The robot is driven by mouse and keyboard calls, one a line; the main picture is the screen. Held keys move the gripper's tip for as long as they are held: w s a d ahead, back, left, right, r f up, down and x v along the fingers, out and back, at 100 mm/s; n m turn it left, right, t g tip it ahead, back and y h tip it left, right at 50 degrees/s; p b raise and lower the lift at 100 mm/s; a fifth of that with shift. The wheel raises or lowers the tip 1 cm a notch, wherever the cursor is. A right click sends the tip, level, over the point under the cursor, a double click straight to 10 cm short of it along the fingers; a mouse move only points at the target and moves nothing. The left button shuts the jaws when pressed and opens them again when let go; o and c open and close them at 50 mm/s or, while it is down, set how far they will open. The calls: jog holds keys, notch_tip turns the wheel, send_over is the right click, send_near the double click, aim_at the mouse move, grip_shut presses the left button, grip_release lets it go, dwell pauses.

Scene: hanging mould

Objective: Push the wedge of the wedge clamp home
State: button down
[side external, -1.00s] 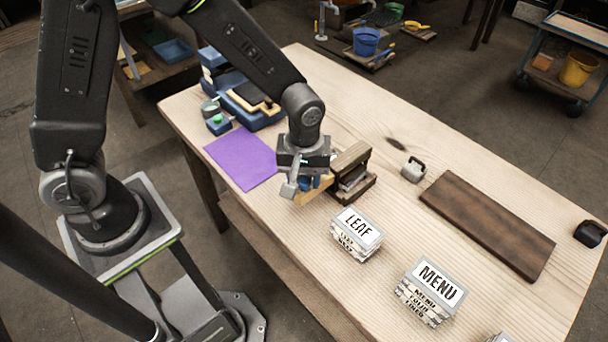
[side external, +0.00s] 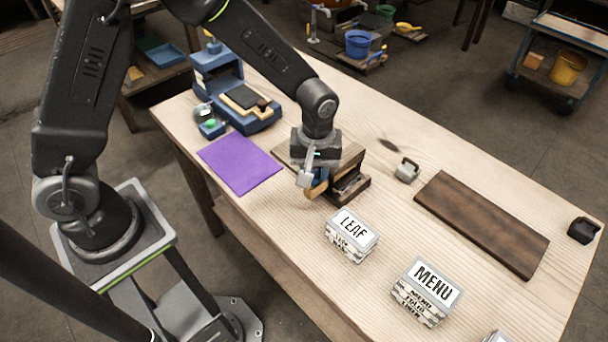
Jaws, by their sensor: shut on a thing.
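The wedge clamp (side external: 350,189) is a brown wooden frame standing on the table near the middle of the side external view. The wedge (side external: 317,190) is a paler tan wooden piece at the clamp's left end, partly hidden by my gripper. My gripper (side external: 309,181) points down at the clamp's left side and is shut on the wedge. The gripper hides much of the wedge, so how deep it sits in the clamp cannot be told.
A purple sheet (side external: 238,162) and a blue press-like device (side external: 250,103) are to the left. Label stacks LEAF (side external: 352,235) and MENU (side external: 427,291) stand in front. A grey weight (side external: 407,171) and a dark board (side external: 482,222) lie to the right.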

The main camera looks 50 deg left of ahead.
jog(key=shift+w+r, duration=0.5)
jog(key=shift+w, duration=0.1)
jog(key=c, duration=1.3)
grip_release()
jog(key=o, duration=0.5)
jog(key=shift+s+f, duration=0.15)
notch_tip(320, 180, up, 14)
